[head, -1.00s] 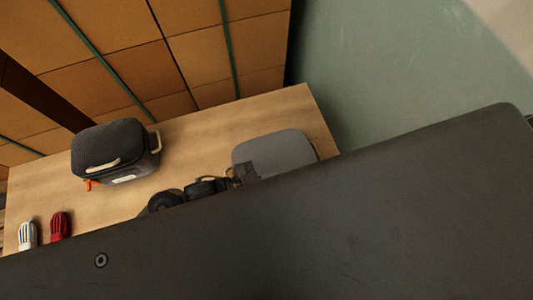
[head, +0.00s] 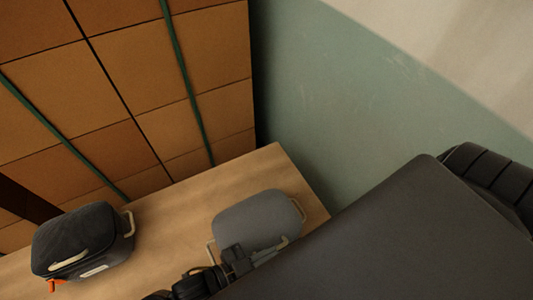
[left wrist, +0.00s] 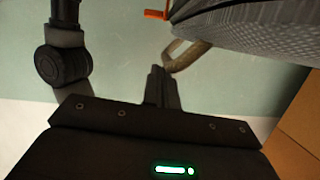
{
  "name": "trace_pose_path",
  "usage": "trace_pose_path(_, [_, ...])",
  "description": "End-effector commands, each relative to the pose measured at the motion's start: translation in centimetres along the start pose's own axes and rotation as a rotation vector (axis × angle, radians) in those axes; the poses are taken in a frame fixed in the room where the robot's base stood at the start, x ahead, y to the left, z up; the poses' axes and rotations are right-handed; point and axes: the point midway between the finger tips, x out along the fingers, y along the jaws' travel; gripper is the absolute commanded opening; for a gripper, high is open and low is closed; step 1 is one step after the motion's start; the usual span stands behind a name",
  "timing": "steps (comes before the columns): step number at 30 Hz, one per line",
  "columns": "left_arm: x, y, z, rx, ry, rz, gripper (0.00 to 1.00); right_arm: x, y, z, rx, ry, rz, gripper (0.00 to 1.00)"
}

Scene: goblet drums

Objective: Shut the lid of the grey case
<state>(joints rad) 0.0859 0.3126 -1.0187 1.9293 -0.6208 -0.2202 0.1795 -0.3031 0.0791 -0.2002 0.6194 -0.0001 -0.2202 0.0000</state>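The grey case (head: 258,218) lies on the wooden table near its right end, its smooth grey top toward me and pale handles at its edges. I cannot tell how far its lid is open. My left gripper (head: 240,262) is at the case's near edge, partly overlapping it in the head view. In the left wrist view my left gripper (left wrist: 160,82) has its fingers together, close to a pale handle (left wrist: 188,54). A dark ribbed case surface (left wrist: 250,28) and an orange piece (left wrist: 155,14) show above it. Contact is unclear. My right gripper is out of view.
A black case (head: 82,240) with pale handles and an orange piece stands left on the wooden table (head: 180,215). Bare tabletop separates the two cases. Stacked brown boxes (head: 130,80) and a green wall (head: 330,100) are behind. My own dark body covers the lower right.

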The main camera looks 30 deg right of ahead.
Motion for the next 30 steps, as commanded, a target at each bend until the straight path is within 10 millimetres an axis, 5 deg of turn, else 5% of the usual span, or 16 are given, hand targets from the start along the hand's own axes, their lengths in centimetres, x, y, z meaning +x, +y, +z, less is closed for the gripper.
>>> trace_pose_path(5, [-0.1,0.1,-0.3,-0.002,-0.005,0.002,0.00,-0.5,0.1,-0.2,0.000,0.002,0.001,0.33])
trace_pose_path(14, [-1.2,0.1,-4.9,-0.001,-0.001,0.001,0.00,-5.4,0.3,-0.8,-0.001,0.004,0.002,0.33])
trace_pose_path(16, [-2.8,0.2,-3.4,0.003,-0.004,-0.001,0.00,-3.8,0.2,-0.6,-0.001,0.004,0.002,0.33])
trace_pose_path(24, [-8.5,0.4,-3.6,0.002,-0.002,0.001,0.00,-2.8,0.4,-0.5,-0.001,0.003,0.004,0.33])
trace_pose_path(30, [-10.6,0.5,-3.7,0.001,-0.001,0.001,0.00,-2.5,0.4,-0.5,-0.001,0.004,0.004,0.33])
